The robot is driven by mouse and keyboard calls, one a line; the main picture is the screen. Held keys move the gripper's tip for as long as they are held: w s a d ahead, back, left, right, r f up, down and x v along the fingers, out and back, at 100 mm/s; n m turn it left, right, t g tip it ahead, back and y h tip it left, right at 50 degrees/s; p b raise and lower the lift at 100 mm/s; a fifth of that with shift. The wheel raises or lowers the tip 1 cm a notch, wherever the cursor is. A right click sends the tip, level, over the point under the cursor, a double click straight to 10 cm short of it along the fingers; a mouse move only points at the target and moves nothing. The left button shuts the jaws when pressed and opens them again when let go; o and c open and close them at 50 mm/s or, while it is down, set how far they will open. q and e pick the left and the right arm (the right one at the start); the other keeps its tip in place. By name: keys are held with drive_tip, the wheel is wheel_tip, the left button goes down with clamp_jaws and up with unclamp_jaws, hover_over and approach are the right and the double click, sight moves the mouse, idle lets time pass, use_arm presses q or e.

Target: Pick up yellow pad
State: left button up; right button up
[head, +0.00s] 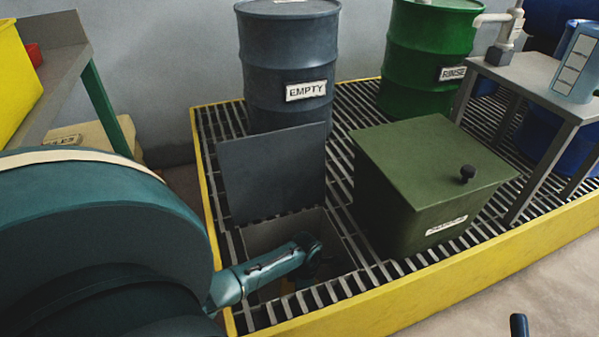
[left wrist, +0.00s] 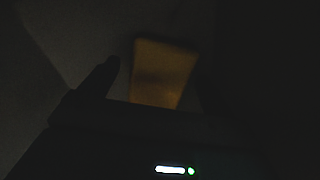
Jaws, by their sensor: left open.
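The yellow pad (left wrist: 163,72) shows dimly in the left wrist view, lying in a dark space. In the head view my left arm reaches down into an open square pit (head: 262,236) in the grated floor, and its gripper is mostly hidden inside. In the left wrist view my left gripper (left wrist: 152,68) is open, with one dark finger left of the pad; the other finger is lost in shadow. The pad appears ahead of the gripper; I cannot tell whether they touch.
A raised grey lid (head: 272,172) stands behind the pit. A green box (head: 430,180) with a black knob is to its right. A grey drum (head: 288,60) and a green drum (head: 425,55) stand behind. A yellow curb (head: 400,312) edges the grating.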

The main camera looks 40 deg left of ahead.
use_arm(q)
drive_tip(key=c, duration=1.1)
drive_tip(key=shift+r, duration=0.15)
